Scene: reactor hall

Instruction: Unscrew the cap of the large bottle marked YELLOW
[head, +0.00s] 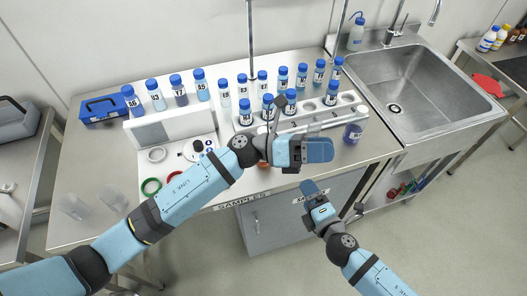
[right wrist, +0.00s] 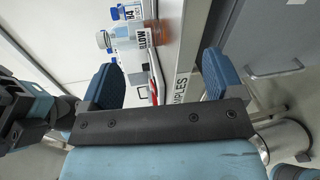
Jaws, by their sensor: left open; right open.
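The large bottle (right wrist: 143,38) shows in the right wrist view with a black-on-white label, partly readable as YELLOW, and orange liquid. In the head view only a bit of orange (head: 263,165), probably this bottle, shows below my left gripper; the rest is hidden. My left gripper (head: 304,150) is open above the front of the bench, near that orange spot. My right gripper (head: 315,193) is open in front of the bench edge, lower right of the left one. Its two blue fingers (right wrist: 163,80) stand apart with nothing between them.
Several blue-capped bottles (head: 200,85) stand along the bench, some in a grey rack (head: 310,119). A white board with rings (head: 152,187) lies left. The sink (head: 420,85) is right; the floor in front is clear.

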